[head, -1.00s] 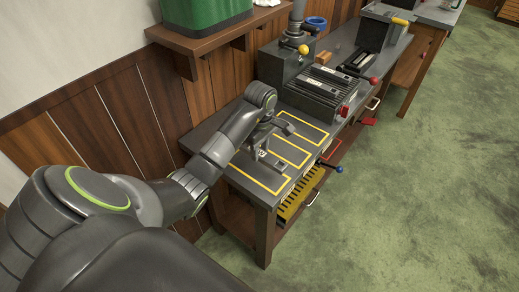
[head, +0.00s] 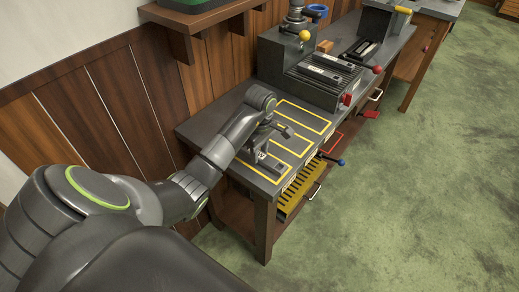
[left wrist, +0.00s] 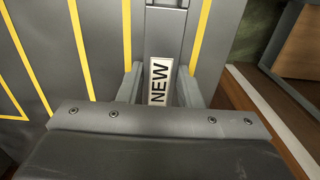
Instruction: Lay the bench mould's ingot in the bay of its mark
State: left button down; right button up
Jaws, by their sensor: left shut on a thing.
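My left gripper (head: 270,150) is low over the marked near end of the bench and is shut on a grey bar, the ingot (left wrist: 163,40). In the left wrist view the bar lies between the two fingers and carries a white label reading NEW. Yellow-outlined bays (head: 303,113) are painted on the bench top, and the bar lies lengthwise between yellow lines. I cannot tell whether the bar touches the bench. A dark mould with a slot (head: 362,52) stands farther along the bench. My right gripper is not in view.
A ribbed machine block (head: 322,75) with a red handle stands beyond the bays. A yellow slotted rack (head: 295,190) and a blue-knobbed lever (head: 340,162) are at the bench front. A wooden shelf (head: 205,18) juts from the wall above. The green floor at right is clear.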

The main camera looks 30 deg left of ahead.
aim_at(260, 154)
pick_arm(q)
jog(key=shift+r, duration=0.1)
jog(key=c, duration=1.4)
grip_release()
jog(key=shift+c, duration=0.2)
jog(key=o, duration=0.4)
notch_tip(260, 154, up, 12)
jog(key=p, duration=1)
